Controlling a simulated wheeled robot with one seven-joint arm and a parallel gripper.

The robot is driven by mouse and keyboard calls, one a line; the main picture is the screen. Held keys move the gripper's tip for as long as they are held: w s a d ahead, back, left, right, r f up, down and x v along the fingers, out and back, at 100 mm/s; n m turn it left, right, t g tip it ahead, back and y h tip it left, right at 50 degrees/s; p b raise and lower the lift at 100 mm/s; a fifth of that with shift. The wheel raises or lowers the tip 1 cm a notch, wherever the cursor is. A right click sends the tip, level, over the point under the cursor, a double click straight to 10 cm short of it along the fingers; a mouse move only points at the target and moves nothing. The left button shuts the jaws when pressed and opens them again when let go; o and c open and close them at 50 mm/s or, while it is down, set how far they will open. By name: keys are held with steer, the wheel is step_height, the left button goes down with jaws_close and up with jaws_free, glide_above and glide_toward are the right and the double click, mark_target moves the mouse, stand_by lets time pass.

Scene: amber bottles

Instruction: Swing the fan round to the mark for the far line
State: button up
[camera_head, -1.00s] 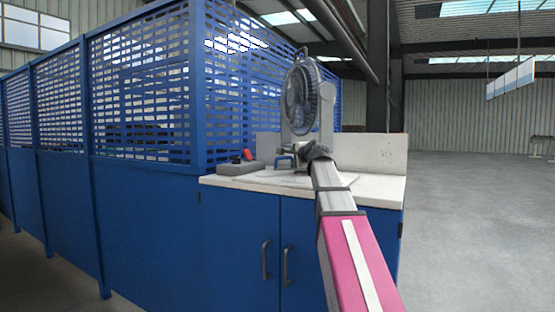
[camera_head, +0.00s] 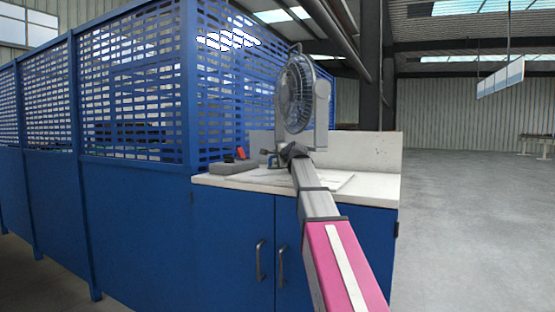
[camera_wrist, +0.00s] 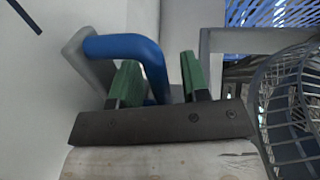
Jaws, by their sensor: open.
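The fan (camera_head: 298,92), a round caged head in a pale grey bracket, stands upright on the white bench top. Its cage (camera_wrist: 292,105) fills the right edge of the wrist view. A blue bent handle (camera_wrist: 125,46) on a grey mount is close in front of my gripper; its blue also shows small beside the fan's foot in the head view. My gripper (camera_wrist: 160,75) is open, its two green-padded fingers apart. The handle's bent end comes down between or just beyond them; I cannot tell whether they touch it. I cannot make out any mark for the far line.
The bench top (camera_head: 375,184) has a raised back panel (camera_head: 365,150). A grey block (camera_head: 233,167) and a small red thing (camera_head: 241,153) lie at its left. A blue slatted partition (camera_head: 130,95) stands close on the left. Open floor (camera_head: 470,220) lies to the right.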

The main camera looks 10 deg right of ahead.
steer(key=shift+w+a+f, duration=0.15)
steer(key=shift+w, duration=0.4)
jaws_close()
